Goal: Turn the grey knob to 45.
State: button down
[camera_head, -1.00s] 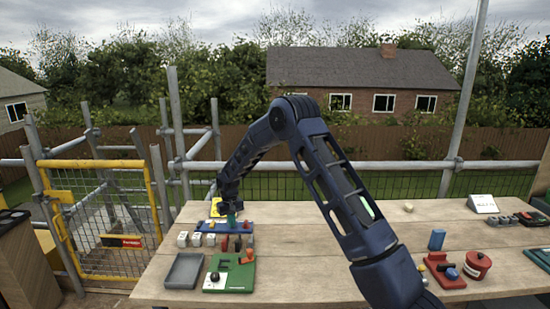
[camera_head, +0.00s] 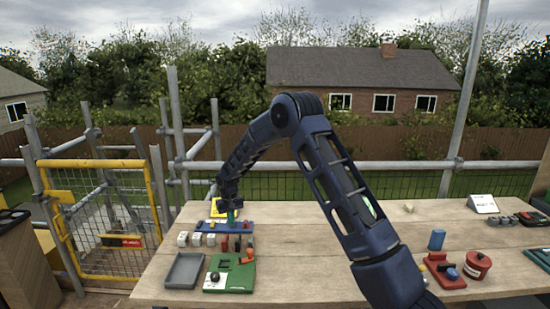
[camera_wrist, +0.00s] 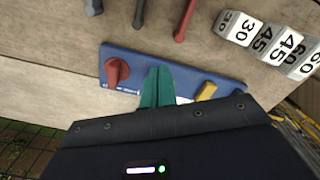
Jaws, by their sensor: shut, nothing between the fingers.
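The blue panel (camera_head: 240,227) lies near the table's left far part; it also shows in the wrist view (camera_wrist: 190,79). On it, a red knob (camera_wrist: 116,72) is at the left and a yellow knob (camera_wrist: 207,92) at the right in the wrist view. My gripper (camera_wrist: 158,72) has teal fingers close together, shut with nothing between them, over the panel's middle between those two knobs. In the head view my gripper (camera_head: 231,215) points down at the panel. I cannot make out the grey knob; the fingers may hide it.
White number blocks (camera_wrist: 240,27) marked 30, 45 and 60 stand beside the panel. A grey tray (camera_head: 183,285) and a green board (camera_head: 238,284) lie nearer. The table's middle is clear.

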notch_tip(320, 180, up, 5)
jog(key=shift+f, duration=0.2)
dwell(0.3)
jog(key=shift+w+d+f, duration=0.2)
jog(key=shift+d+f, duration=0.1)
jog(key=shift+f, duration=0.7)
jog(key=shift+w+d+f, duration=0.25)
jog(key=shift+d+f, duration=0.1)
jog(key=shift+f, duration=0.7)
jog(key=shift+w+d+f, duration=0.2)
jog(key=shift+d+f, duration=0.1)
jog(key=shift+f, duration=0.7)
jog(key=shift+w+a, duration=0.1)
